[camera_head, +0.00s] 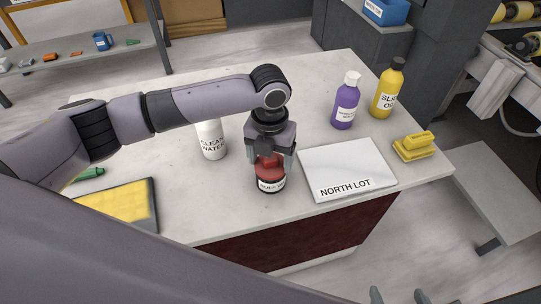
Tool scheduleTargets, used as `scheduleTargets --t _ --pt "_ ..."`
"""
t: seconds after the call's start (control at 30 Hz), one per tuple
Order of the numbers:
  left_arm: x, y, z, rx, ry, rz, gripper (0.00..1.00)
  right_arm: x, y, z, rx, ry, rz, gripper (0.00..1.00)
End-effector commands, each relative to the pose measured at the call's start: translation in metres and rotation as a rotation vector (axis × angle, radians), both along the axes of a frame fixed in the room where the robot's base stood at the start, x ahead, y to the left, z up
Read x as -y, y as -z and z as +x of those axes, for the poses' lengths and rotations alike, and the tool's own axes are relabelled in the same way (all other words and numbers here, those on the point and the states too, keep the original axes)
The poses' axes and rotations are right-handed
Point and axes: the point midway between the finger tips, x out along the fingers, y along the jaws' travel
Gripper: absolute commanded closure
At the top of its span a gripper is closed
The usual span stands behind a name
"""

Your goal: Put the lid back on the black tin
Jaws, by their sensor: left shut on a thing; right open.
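The black tin (265,188) stands near the front edge of the stone slab, with a white label on its front. My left gripper (270,158) points down from above and is shut on a red piece (267,170), which appears to be the lid. The red piece is directly over the tin. I cannot tell whether it touches the rim or is just above it. The gripper hides part of the red piece and the tin's top. My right gripper (397,297) shows only its fingertips at the bottom edge, open and apart from everything.
A white board marked NORTH LOT (345,171) lies just right of the tin. A white bottle (212,140) stands to the left. A purple bottle (345,102), a yellow bottle (387,90) and a yellow block (415,146) are right. A yellow-topped tray (120,205) lies left.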

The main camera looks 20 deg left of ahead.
Motion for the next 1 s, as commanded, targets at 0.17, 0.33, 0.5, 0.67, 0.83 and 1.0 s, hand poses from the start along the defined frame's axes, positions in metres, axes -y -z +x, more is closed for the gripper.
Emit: scheduleTargets --t 0.17,0.33,0.5,0.67,0.83,1.0 --pt "0.0002 -0.0003 0.0001 0.000 0.000 0.000 0.53 0.0000 0.0000 0.0000 0.000 0.000 0.000 0.06" --pt "0.0002 -0.0010 0.0001 0.000 0.000 0.000 0.53 0.0000 -0.0023 -0.0001 0.000 0.000 0.000 0.06" --pt "0.0001 -0.0015 0.0002 0.000 0.000 0.000 0.53 0.0000 -0.0059 -0.0001 -0.001 0.000 0.000 0.06" --pt "0.0000 -0.0014 0.0002 0.000 0.000 0.000 0.53 0.0000 -0.0086 -0.0001 -0.001 0.000 0.000 0.06" --pt "0.0000 -0.0004 0.0003 0.000 0.000 0.000 0.53 0.0000 -0.0086 -0.0001 -0.001 0.000 0.000 0.06" --pt "0.0001 -0.0004 0.0003 0.000 0.000 0.000 0.53 0.0001 -0.0084 -0.0001 -0.001 0.000 0.000 0.06"
